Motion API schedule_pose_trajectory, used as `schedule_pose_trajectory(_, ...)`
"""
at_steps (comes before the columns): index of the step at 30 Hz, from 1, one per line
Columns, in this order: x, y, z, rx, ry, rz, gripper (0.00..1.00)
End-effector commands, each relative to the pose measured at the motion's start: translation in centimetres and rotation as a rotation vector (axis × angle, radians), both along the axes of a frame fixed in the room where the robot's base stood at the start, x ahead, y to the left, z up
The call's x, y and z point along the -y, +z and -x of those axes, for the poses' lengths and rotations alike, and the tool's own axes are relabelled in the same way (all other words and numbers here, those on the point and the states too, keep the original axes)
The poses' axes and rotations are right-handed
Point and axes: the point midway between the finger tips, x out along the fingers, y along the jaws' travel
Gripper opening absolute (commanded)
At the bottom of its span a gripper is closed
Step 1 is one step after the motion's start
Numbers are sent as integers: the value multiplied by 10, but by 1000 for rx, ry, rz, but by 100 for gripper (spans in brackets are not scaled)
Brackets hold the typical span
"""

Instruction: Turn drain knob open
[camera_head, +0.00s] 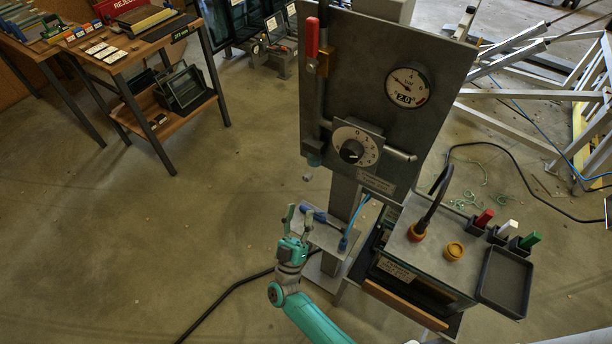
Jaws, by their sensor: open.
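A grey upright panel (390,40) stands at the centre. It carries a black knob (352,151) on a white numbered dial, a red lever (311,40) at upper left and a round gauge (408,87). No label readable here says which of these is the drain knob. My gripper (299,212) is open and empty, fingers pointing up.
A console (410,246) with a black tray (505,283) and coloured items stands to the right. A wooden workbench (130,50) is at upper left. Floor to the left is mostly clear, with a black cable (225,297).

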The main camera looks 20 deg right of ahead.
Motion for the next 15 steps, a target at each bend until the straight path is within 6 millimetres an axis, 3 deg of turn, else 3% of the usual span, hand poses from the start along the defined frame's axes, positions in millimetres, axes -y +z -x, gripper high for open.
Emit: schedule_pose_trajectory(15,36,55,-47,2,0,0,49)
